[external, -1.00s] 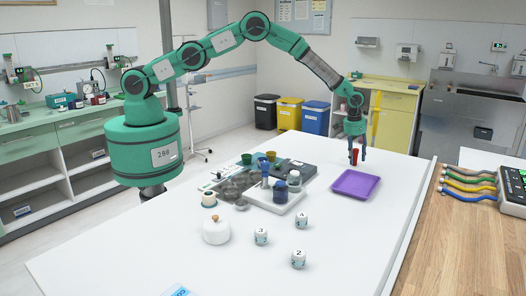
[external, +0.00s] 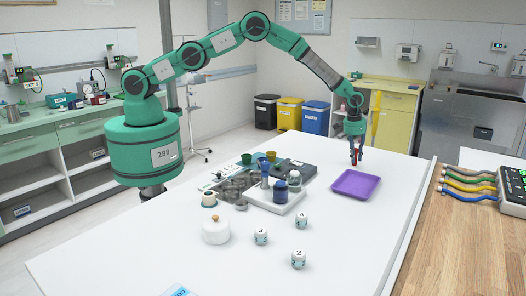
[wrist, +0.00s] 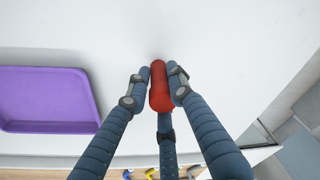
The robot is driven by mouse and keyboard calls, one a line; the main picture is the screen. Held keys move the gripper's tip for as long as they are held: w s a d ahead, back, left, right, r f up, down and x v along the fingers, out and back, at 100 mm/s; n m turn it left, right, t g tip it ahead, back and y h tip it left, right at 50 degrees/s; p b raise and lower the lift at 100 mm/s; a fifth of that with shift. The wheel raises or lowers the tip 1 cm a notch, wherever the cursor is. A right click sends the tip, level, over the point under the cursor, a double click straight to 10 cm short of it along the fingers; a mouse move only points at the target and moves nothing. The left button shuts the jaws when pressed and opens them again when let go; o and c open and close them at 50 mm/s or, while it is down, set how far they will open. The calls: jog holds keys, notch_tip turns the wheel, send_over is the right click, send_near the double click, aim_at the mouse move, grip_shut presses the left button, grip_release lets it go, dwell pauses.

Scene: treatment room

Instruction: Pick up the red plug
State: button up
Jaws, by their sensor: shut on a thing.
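The red plug (wrist: 160,92) is a small red cylinder between my gripper's fingers in the wrist view. In the external view the red plug (external: 355,155) is mostly hidden by the fingers, at the far end of the white table. My gripper (external: 356,160) points down there and is shut on the plug. In the wrist view my gripper (wrist: 158,85) has a blue finger against each side of the plug and a third one below it. I cannot tell whether the plug touches the table.
A purple tray (external: 356,185) lies just in front of my gripper, and it shows at left in the wrist view (wrist: 45,126). A grey holder with cups and jars (external: 275,200) stands left of the tray. Numbered white jars (external: 299,258) stand nearer. The table's right side is clear.

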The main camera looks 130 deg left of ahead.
aim_at(356, 149)
jog(key=shift+r, duration=0.1)
jog(key=shift+r, duration=0.75)
notch_tip(356, 149, up, 2)
jog(key=s+d, duration=0.3)
jog(key=s, duration=0.1)
jog(key=s+d+r, duration=0.1)
jog(key=s+d, duration=0.2)
jog(key=s, duration=0.1)
jog(key=s+d, duration=0.3)
jog(key=s, duration=0.2)
jog(key=shift+s+r, duration=0.1)
jog(key=shift+r, duration=0.05)
